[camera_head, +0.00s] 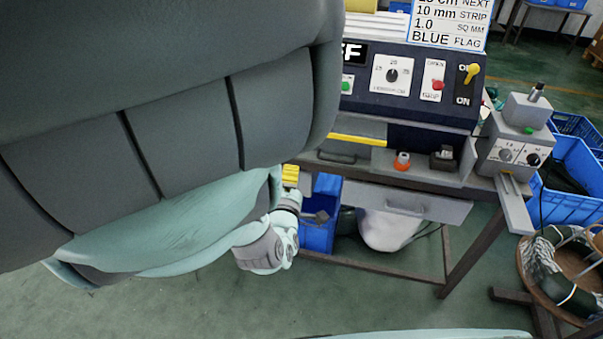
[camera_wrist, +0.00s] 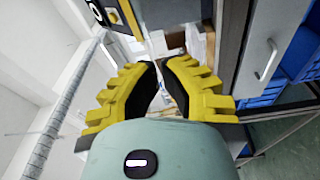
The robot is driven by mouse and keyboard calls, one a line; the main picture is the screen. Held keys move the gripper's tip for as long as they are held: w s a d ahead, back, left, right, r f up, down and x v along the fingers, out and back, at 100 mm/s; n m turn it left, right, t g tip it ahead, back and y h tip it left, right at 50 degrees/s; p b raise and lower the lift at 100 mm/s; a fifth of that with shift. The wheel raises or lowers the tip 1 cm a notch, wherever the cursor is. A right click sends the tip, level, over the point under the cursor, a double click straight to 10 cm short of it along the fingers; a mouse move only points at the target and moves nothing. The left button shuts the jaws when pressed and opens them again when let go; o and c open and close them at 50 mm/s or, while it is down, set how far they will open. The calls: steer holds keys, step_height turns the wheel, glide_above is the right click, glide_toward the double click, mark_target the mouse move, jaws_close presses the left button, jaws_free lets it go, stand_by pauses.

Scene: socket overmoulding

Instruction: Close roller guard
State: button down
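I cannot make out the roller guard for certain in either view. A yellow bar (camera_head: 357,139) runs along the front of the dark machine (camera_head: 415,82), above a bench drawer; I cannot tell if it is part of the guard. My gripper (camera_head: 291,173) is at the left front of the bench, partly hidden behind my large grey arm link. In the wrist view its yellow, black-padded fingers (camera_wrist: 158,62) come close together at the tips, with only a narrow gap and nothing held. My arm link hides the machine's left side.
The panel has a dial (camera_head: 392,74), a red-knobbed switch (camera_head: 437,85) and a yellow lever (camera_head: 470,72). A grey control box (camera_head: 512,150) stands at the bench's right end. A blue bin (camera_head: 318,235) is below the bench near my gripper. Open floor lies in front.

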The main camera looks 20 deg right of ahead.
mark_target(311, 145)
steer(key=shift+w+d+b, duration=0.25)
steer(key=shift+w+d, duration=1.25)
steer(key=shift+d, duration=0.25)
steer(key=shift+w+d+b, duration=0.25)
steer(key=shift+w+d, duration=1.2)
steer(key=shift+d, duration=0.3)
